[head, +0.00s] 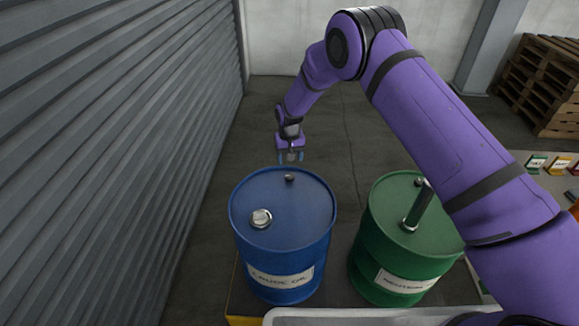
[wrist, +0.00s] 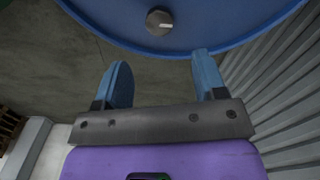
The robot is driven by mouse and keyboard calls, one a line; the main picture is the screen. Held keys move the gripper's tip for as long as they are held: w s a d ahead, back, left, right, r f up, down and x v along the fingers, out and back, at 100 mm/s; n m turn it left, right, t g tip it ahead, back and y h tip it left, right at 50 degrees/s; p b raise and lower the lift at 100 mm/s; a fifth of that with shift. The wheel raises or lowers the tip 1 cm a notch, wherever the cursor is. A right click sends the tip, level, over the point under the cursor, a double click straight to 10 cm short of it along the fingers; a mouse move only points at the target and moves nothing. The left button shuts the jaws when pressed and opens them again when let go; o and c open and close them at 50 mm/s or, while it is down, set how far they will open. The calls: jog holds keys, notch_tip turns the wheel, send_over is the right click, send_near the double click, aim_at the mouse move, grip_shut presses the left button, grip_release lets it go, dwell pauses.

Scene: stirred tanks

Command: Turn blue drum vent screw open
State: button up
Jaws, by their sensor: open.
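The blue drum (head: 285,205) stands upright at the centre of the head view, with a "CRUDE OIL" label on its side. Its small dark vent screw (head: 290,178) sits on the lid near the far rim. A larger silver cap (head: 261,218) sits on the lid's near left. In the wrist view the vent screw (wrist: 159,22) is a dark knob with a pale bar on its top, on the blue lid (wrist: 215,25). My gripper (head: 290,157) is open and empty, just beyond the drum's far rim. In the wrist view its blue fingers (wrist: 164,78) are apart, and the screw shows beyond their tips, untouched.
A corrugated wall (head: 120,140) runs along the left. Wooden pallets (head: 540,85) are stacked at the far right. The floor behind the drums is clear.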

jog(key=shift+r, duration=1.2)
jog(key=shift+r, duration=0.1)
jog(key=s+d+r+t, duration=0.15)
jog(key=d+r, duration=0.35)
jog(key=r, duration=0.5)
jog(key=s+d+r+m, duration=0.15)
jog(key=d+r, duration=0.25)
jog(key=r, duration=0.6)
jog(key=s+d+r+n, duration=0.15)
jog(key=d+r, duration=0.35)
jog(key=r, duration=0.5)
jog(key=s+d+r+m+t, duration=0.2)
jog(key=s+d+r, duration=0.7)
jog(key=s+r, duration=0.35)
jog(key=s+d+r+t, duration=0.1)
jog(key=s+d, duration=0.3)
jog(key=s, duration=1)
jog(key=s+d+r, duration=0.1)
jog(key=s+d, duration=0.4)
jog(key=s, duration=0.9)
jog(key=shift+s+d+r+m+t, duration=0.15)
jog(key=shift+d+r+m+t, duration=0.1)
jog(key=shift+m+t, duration=0.15)
